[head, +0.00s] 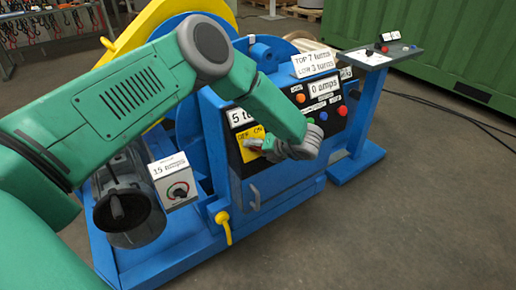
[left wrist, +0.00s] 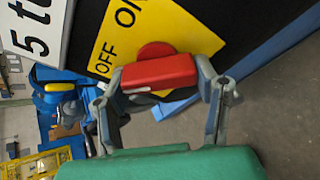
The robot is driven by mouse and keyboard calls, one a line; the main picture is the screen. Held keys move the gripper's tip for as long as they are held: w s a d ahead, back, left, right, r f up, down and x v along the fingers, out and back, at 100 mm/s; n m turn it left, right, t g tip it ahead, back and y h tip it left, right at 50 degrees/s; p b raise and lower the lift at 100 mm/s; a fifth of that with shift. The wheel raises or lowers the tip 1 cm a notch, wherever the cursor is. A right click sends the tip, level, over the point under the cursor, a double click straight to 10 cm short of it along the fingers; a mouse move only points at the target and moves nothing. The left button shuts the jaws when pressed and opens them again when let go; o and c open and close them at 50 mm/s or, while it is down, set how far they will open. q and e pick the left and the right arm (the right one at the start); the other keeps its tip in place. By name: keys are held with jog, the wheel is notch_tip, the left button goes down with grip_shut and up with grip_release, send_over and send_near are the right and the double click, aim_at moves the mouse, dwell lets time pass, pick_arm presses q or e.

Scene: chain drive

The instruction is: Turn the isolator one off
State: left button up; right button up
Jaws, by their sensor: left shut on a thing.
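The isolator is a red rotary handle (left wrist: 158,71) on a yellow plate (left wrist: 182,38) marked OFF and ON. In the head view the plate (head: 249,151) sits on the dark front panel of the blue machine, and my gripper partly hides the red handle (head: 255,142). I cannot tell clearly which mark the handle points to. My right gripper is not in view.
Several coloured buttons (head: 323,116) and labels are to the right of the isolator. A small box with a dial (head: 178,189) and a yellow lever (head: 223,222) are at the lower left. A blue stand (head: 360,115) is at the right. Floor (head: 400,220) is clear at the front right.

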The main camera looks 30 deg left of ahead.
pick_arm(q)
jog(key=o, duration=1.1)
jog(key=shift+s+d+f, duration=0.1)
jog(key=shift+s+f, duration=0.1)
jog(key=shift+f, duration=0.15)
jog(key=shift+o, duration=0.4)
jog(key=shift+w+r, duration=0.1)
jog(key=shift+w, duration=0.05)
jog(key=v, duration=1.1)
jog(key=shift+d+r, duration=0.25)
jog(key=shift+d, duration=0.1)
